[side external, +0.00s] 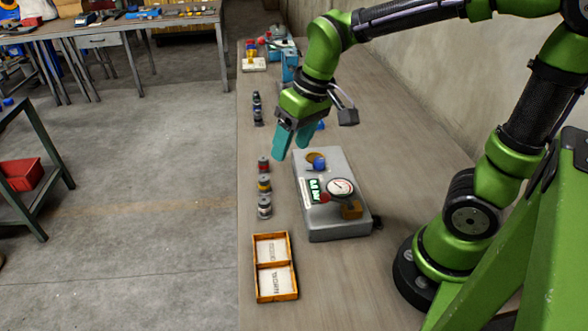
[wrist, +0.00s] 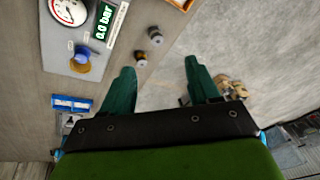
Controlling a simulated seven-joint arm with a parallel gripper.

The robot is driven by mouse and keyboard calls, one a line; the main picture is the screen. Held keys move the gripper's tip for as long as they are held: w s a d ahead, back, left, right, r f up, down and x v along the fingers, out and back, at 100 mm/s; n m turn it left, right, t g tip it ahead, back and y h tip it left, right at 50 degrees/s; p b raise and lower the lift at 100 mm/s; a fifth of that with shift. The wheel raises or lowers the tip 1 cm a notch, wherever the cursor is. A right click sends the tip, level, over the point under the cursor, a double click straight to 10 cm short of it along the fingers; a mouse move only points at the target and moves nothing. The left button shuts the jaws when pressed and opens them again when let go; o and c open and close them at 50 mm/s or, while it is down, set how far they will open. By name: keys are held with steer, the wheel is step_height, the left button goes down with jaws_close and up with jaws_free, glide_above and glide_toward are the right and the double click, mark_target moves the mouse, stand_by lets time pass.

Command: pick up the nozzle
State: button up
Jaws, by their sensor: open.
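Three small grey cylindrical parts stand in a row near the table's left edge in the side view: one with a red band (side external: 264,165), one yellow (side external: 264,185), one whitish (side external: 264,207). They look like nozzles; I cannot tell which one is meant. Two such parts show ahead of the fingers in the wrist view, a farther one (wrist: 155,35) and a nearer one (wrist: 140,57). My gripper (side external: 290,151) is open and empty, its teal fingers pointing down above the table, just beyond the row. The fingers (wrist: 158,70) also show in the wrist view.
A grey test box (side external: 340,220) with a gauge, a "0.0 bar" display and a blue knob (side external: 319,163) stands right of the row. A two-compartment wooden tray (side external: 275,237) lies nearer. Several dark cylinders (side external: 257,106) stand farther back. A wall bounds the right.

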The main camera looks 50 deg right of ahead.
mark_target(264, 200)
steer(key=w+a+f+n+g+h, duration=0.1)
steer(key=w+f+n+g, duration=0.25)
steer(key=w+n, duration=0.3)
steer(key=shift+m+t, duration=0.35)
steer(key=f, duration=1.6)
steer(key=shift+w+a+f, duration=0.15)
steer(key=shift+w+f, duration=0.05)
steer(key=shift+w, duration=0.2)
steer(key=c, duration=1.1)
jaws_close()
